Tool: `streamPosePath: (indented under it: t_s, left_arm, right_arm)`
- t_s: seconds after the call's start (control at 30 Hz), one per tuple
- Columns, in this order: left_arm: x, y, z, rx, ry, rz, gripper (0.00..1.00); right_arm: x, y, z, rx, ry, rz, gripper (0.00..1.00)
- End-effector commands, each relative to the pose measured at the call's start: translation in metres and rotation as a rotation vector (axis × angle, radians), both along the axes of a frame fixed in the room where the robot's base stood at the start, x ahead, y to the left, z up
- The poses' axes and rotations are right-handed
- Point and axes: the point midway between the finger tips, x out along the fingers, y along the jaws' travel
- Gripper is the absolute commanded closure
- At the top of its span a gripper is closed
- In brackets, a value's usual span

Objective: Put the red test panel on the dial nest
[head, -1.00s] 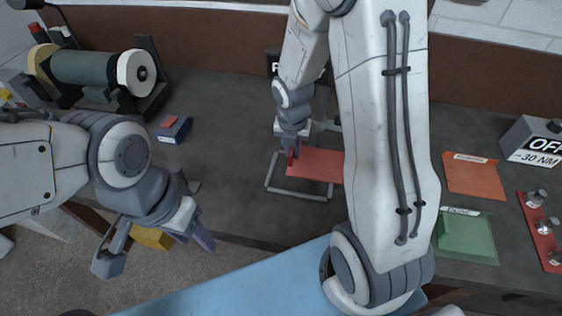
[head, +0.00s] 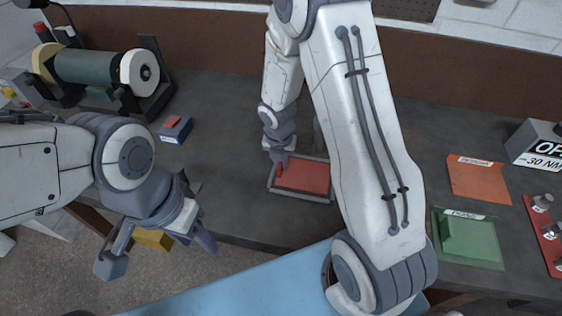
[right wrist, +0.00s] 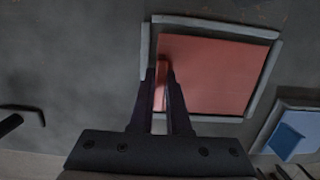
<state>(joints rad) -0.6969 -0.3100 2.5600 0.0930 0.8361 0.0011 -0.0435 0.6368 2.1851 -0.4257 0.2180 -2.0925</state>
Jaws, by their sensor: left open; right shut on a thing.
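The red test panel (head: 303,178) lies inside a grey rectangular frame, which I take to be the dial nest (head: 305,198). In the right wrist view the panel (right wrist: 215,75) sits within the frame's bars (right wrist: 265,80), roughly square to them. I cannot tell whether it rests fully flat. My right gripper (head: 280,163) is at the panel's left side, shut on its upright red grip; the fingers also show in the right wrist view (right wrist: 161,76). My left gripper (head: 157,252) is open and empty, past the bench's front edge.
An orange mat (head: 478,180) and a green tray (head: 480,250) lie to the right, near a grey OFF -30 NM box (head: 535,145). My right arm crosses the bench's middle.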

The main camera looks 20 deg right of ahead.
Motion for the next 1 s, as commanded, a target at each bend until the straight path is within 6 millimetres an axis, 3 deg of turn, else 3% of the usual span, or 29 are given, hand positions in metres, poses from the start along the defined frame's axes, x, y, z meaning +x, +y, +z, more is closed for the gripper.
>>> streamPosePath:
  t_s: [0.03, 0.1, 0.5, 1.0]
  left_arm:
    - [0.0, 0.0, -0.001, 0.0, 0.0, 0.0, 0.5]
    - [0.0, 0.0, 0.0, 0.0, 0.0, 0.0, 0.5]
    - [0.0, 0.0, 0.003, 0.0, 0.0, 0.0, 0.5]
    - [0.0, 0.0, 0.011, 0.0, 0.0, 0.001, 0.5]
  right_arm:
    - [0.0, 0.0, -0.001, 0.0, 0.0, 0.0, 0.78]
    - [0.0, 0.0, -0.001, 0.0, 0.0, 0.0, 0.55]
    - [0.0, 0.0, 0.007, -0.001, -0.001, 0.0, 0.55]
    - [-0.011, 0.009, 0.1, 0.0, -0.005, 0.0, 0.55]
